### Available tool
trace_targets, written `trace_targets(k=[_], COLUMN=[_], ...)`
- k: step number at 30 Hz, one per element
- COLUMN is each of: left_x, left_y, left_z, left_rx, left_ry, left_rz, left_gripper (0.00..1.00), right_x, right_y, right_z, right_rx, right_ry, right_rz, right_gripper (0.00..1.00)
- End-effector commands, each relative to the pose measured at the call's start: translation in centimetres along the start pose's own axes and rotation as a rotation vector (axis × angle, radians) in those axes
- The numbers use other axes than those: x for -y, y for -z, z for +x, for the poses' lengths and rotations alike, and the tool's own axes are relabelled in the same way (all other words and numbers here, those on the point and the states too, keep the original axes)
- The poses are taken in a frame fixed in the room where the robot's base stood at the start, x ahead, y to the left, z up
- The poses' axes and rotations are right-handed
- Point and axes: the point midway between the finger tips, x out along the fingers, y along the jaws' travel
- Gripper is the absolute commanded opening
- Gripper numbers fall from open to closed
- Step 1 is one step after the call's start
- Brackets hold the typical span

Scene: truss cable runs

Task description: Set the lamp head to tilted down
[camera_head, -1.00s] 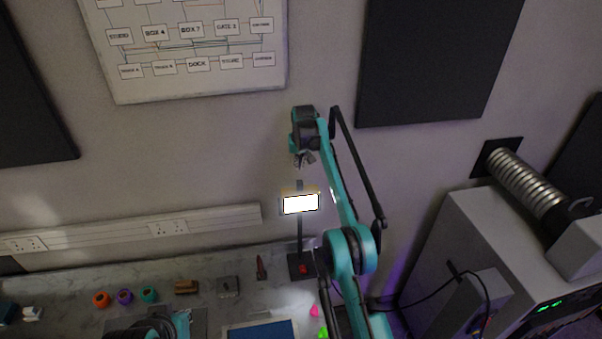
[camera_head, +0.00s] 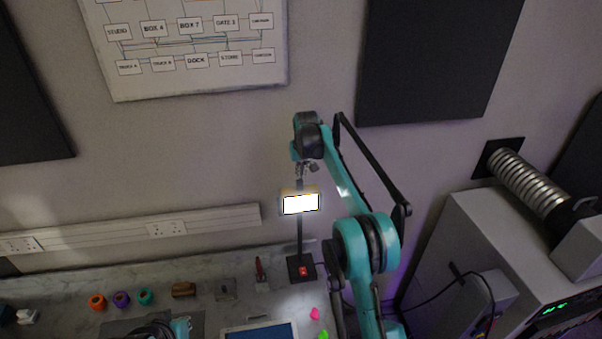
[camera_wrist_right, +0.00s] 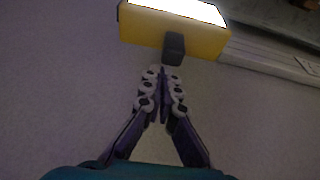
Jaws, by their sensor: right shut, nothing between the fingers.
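The lamp stands on the bench against the wall. Its lit head (camera_head: 300,203) shows a bright white panel facing the camera, on a thin dark post above a black base (camera_head: 301,268) with a red switch. In the right wrist view the head (camera_wrist_right: 172,36) is a yellow block with a dark stub at its near edge. My right gripper (camera_head: 304,170) is just above the head in the head view, shut and empty. In the wrist view its fingertips (camera_wrist_right: 163,74) lie close to the dark stub; contact cannot be told.
Orange, purple and teal rings (camera_head: 121,299) and small items lie on the bench left of the lamp. A tablet (camera_head: 259,332) and pink and green bits lie in front. A grey cabinet (camera_head: 475,235) with a ribbed duct stands at right.

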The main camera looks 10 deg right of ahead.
Motion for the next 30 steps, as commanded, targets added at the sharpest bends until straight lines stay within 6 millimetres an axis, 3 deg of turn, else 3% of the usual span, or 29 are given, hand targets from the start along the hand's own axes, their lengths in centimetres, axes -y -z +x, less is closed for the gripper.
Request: trace_targets(k=[11,30], left_x=[0.0,0.0], left_y=[-0.2,-2.2], left_z=[0.2,3.1], left_rx=[0.000,0.000], left_ry=[0.000,0.000], left_rz=[0.000,0.000], left_gripper=[0.00,0.00], right_x=[0.0,0.0], right_y=[-0.1,-0.8], right_z=[0.1,0.0], right_rx=[-0.008,-0.144], right_ry=[0.000,0.000], right_rz=[0.000,0.000], right_gripper=[0.00,0.00])
